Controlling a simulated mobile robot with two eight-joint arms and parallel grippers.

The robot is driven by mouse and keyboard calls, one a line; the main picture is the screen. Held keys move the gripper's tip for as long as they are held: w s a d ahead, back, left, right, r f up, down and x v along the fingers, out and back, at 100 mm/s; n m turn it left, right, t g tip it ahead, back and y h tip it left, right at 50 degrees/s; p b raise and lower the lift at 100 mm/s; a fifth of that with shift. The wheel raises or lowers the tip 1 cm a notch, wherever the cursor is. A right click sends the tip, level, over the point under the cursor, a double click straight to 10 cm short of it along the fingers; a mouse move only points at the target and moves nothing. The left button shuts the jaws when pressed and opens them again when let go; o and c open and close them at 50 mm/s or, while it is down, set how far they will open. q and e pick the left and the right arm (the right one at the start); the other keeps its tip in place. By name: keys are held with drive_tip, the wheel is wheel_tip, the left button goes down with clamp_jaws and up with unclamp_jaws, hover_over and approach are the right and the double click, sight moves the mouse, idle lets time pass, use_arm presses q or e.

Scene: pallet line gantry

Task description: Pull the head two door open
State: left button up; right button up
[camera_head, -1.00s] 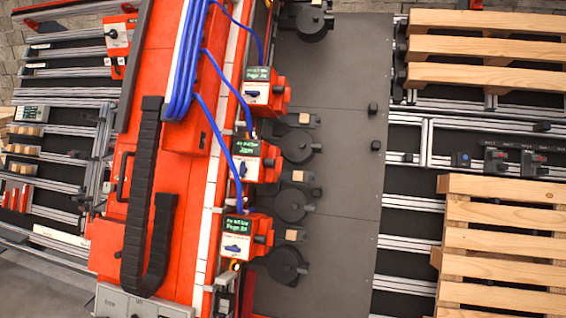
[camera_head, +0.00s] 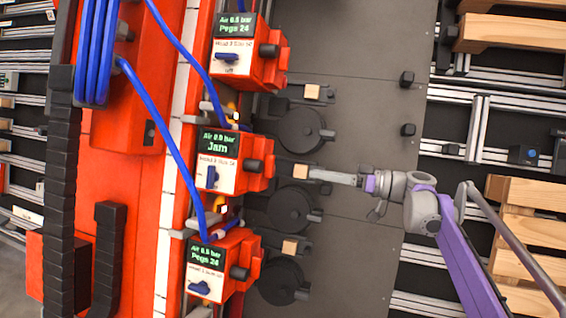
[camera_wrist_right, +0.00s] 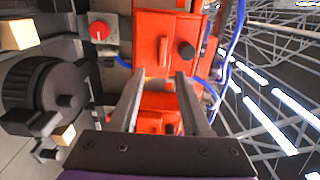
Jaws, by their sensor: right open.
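In the head view the middle red head box (camera_head: 230,165) shows "Air 0.0 bar" and "Jam"; its small label appears to read head 2. A dark knob (camera_head: 253,166) sticks out of its right side, and its front looks closed. My right gripper (camera_head: 315,175) comes in from the right, to the right of this box and apart from it, close to a wooden block (camera_head: 301,171). In the right wrist view its two fingers (camera_wrist_right: 158,85) are apart with nothing held. A red box with a black knob (camera_wrist_right: 187,50) shows beyond them. My left gripper is not seen.
Similar red boxes stand above (camera_head: 245,60) and below (camera_head: 215,265), each reading 0.5 bar. Blue hoses (camera_head: 165,145) hang at their left. Black round drums (camera_head: 290,208) sit beside the boxes. The dark plate (camera_head: 350,90) right of them is mostly clear. Wooden pallets (camera_head: 530,208) lie right.

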sight(269, 166)
drive_tip(key=x, duration=1)
drive_tip(key=shift+s+a+p, duration=0.2)
drive_tip(key=shift+a+p, duration=0.15)
drive_tip(key=shift+p, duration=0.05)
clamp_jaws()
idle(0.9)
